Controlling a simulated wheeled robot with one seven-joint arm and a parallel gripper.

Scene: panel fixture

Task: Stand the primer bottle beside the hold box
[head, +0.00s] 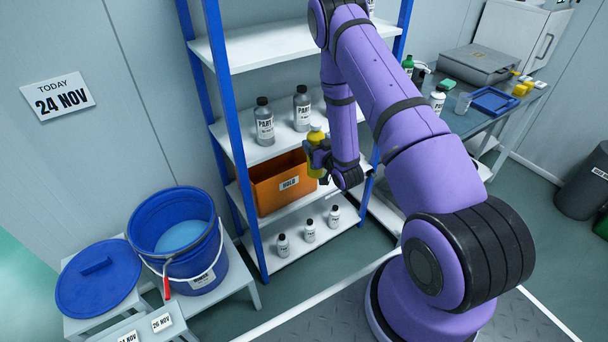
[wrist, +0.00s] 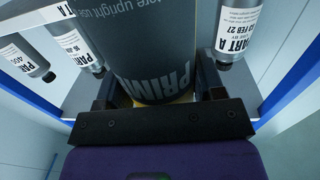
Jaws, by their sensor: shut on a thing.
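The primer bottle (head: 316,134) has a yellow top and stands upright in my gripper (head: 319,158). The wrist view shows its dark body with a "PRIM..." label (wrist: 160,50), upside down in that picture. My gripper is shut on the bottle, with one finger on each side. The hold box (head: 268,191) is an orange open box with a "HOLD" label on a lower shelf of the rack. The bottle is at the box's right end in the head view. Its base is hidden, so I cannot tell whether it touches the shelf.
Two grey PART bottles (head: 264,127) stand on the shelf above. Several small bottles (head: 309,230) stand on the bottom shelf. The rack has blue posts (head: 236,130). A blue bucket (head: 205,277) stands at left. A workbench (head: 480,118) with a case and trays is at right.

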